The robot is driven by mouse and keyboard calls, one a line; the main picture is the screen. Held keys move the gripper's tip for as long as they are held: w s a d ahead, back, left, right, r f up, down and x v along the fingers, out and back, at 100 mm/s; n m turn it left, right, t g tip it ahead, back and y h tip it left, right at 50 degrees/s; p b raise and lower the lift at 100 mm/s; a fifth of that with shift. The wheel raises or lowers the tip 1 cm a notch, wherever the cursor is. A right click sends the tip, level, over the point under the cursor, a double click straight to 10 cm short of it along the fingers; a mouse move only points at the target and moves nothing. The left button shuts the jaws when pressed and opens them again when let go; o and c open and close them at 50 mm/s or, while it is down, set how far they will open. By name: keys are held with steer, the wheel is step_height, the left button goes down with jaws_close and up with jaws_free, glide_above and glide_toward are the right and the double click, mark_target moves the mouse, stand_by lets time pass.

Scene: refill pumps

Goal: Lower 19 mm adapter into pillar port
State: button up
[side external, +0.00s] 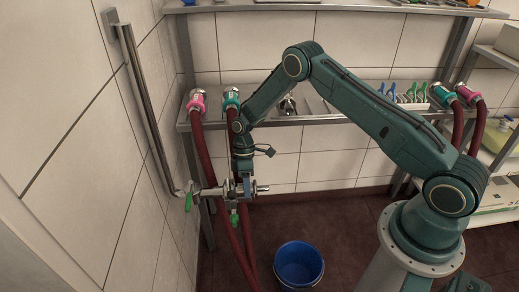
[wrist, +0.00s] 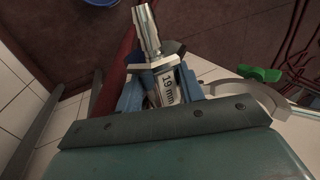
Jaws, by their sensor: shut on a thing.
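My gripper (wrist: 160,92) is shut on a metal adapter (wrist: 146,32) labelled 19 mm, between two blue fingers in the wrist view. Its ribbed barb points away from my wrist, and a wide hex collar sits below the barb. In the side view my gripper (side external: 243,184) is low at the left, beside the metal pipe fitting (side external: 210,191) that comes off the wall pipe. The adapter is too small there to separate from the fitting. I cannot tell the port's opening, or whether the adapter touches it.
A green valve handle (wrist: 259,73) lies right of the adapter. Dark red hoses (side external: 204,150) hang close behind my gripper. A blue bucket (side external: 299,264) stands on the floor. A metal shelf (side external: 330,118) runs behind my arm; the tiled wall is close at left.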

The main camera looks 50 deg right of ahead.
steer(key=shift+f, duration=0.1)
stand_by(0.5)
steer(key=o, duration=1.2)
steer(key=shift+f, duration=0.1)
steer(key=shift+o, duration=0.2)
steer(key=v, duration=1.4)
steer(key=shift+a, duration=0.1)
